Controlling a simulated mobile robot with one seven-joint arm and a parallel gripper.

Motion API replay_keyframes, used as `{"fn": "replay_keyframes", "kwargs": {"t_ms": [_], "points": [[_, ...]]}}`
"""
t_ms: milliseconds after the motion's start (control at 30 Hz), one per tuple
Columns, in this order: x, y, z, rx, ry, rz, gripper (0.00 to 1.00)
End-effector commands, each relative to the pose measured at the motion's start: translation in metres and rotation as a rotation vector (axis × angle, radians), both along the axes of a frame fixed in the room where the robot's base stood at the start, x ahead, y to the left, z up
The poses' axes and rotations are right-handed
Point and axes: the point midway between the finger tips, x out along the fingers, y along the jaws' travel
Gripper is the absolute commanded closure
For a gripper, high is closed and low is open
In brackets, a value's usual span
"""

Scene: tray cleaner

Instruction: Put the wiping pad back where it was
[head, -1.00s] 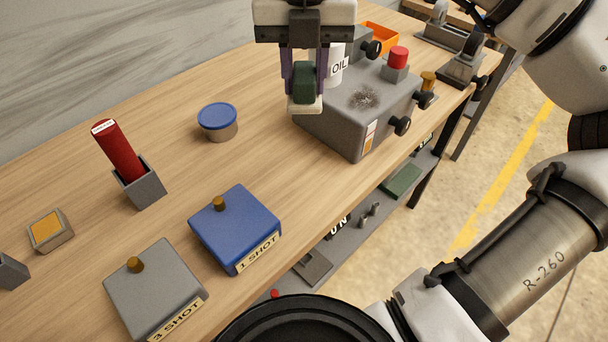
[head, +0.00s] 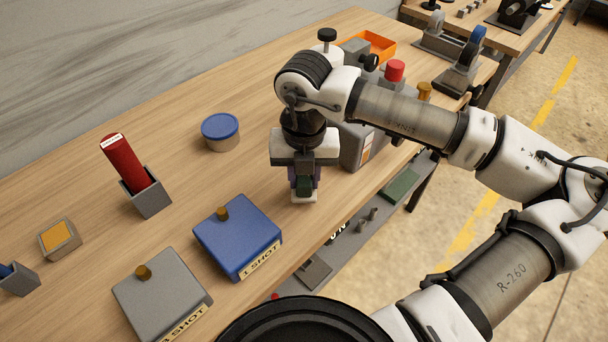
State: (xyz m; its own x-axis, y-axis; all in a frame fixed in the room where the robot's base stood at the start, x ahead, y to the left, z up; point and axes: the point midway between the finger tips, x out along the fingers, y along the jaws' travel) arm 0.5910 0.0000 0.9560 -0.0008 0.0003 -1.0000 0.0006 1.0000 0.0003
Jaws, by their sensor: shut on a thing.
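The pad is over the front part of the wooden bench, right of the blue 1 SHOT box. I cannot tell whether its underside touches the bench top. My arm hides much of the grey machine (head: 360,147) behind it, including its dark-smudged top.
The blue 1 SHOT box (head: 238,240) and grey 3 SHOT box (head: 163,295) stand left along the front. A blue-lidded tin (head: 220,130), a red cylinder in a grey holder (head: 146,198) and an orange tray (head: 378,47) stand farther back. Bench space behind the blue box is clear.

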Motion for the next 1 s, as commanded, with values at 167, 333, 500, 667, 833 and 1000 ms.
{"fn": "replay_keyframes", "kwargs": {"t_ms": [167,333,500,667,833,1000], "points": [[-0.0003,0.0003,-0.0101,0.0,-0.001,0.001,0.91],[-0.0002,0.0002,-0.01,0.0,-0.001,0.001,0.91],[-0.0001,0.0001,-0.014,0.0,-0.001,0.0,0.91],[-0.0001,0.0001,-0.0123,0.0,-0.001,0.001,0.55],[-0.0001,0.0001,-0.0123,0.0,-0.001,0.001,0.51],[-0.0002,0.0002,-0.0107,0.0,-0.001,0.001,0.51]]}}
